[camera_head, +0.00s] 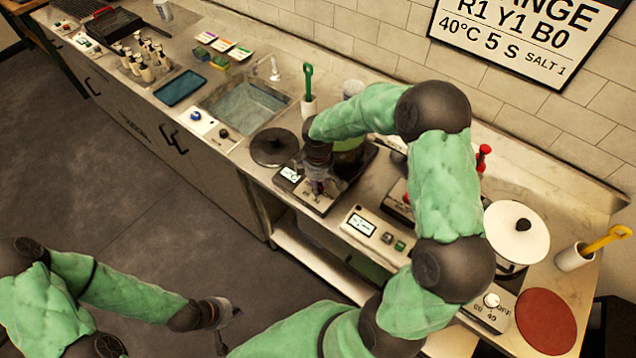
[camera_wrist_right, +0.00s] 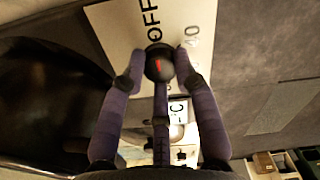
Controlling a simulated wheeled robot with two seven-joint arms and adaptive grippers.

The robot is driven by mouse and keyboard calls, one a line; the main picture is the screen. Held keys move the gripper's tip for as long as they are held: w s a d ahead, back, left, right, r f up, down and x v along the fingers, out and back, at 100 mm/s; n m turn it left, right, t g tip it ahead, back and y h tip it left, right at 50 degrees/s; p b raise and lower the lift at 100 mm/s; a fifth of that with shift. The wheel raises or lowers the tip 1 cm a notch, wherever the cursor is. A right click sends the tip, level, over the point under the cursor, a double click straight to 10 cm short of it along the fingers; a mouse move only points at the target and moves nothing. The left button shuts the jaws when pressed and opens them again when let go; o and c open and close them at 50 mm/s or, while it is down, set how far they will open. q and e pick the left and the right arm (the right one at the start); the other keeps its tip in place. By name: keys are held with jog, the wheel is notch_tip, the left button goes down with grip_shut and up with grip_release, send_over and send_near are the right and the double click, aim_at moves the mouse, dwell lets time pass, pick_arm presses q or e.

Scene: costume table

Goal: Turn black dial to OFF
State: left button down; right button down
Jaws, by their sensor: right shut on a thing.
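The black dial (camera_wrist_right: 158,72) with a short red mark sits on a pale panel (camera_wrist_right: 118,28) in the right wrist view. The panel's printed OFF stands above the dial and a 40 to its upper right. My right gripper (camera_wrist_right: 160,66) is shut on the dial, one finger on each side. In the head view, my right gripper (camera_head: 318,188) is over the front panel of a hotplate unit, and the dial is mostly hidden by its fingers. Which label the red mark points to cannot be told. My left gripper (camera_head: 228,326) is open and empty, away from the counter.
A dark round lid (camera_head: 274,148) lies left of my right gripper, near a sink (camera_head: 245,107). A control box (camera_head: 374,236) and a white-lidded pot (camera_head: 516,233) stand to the right. The floor (camera_head: 130,190) is clear.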

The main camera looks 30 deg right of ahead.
jog(key=c, duration=0.9)
grip_release()
jog(key=shift+c, duration=0.2)
jog(key=shift+r, duration=0.1)
notch_tip(320, 180, up, 12)
jog(key=shift+f, duration=0.2)
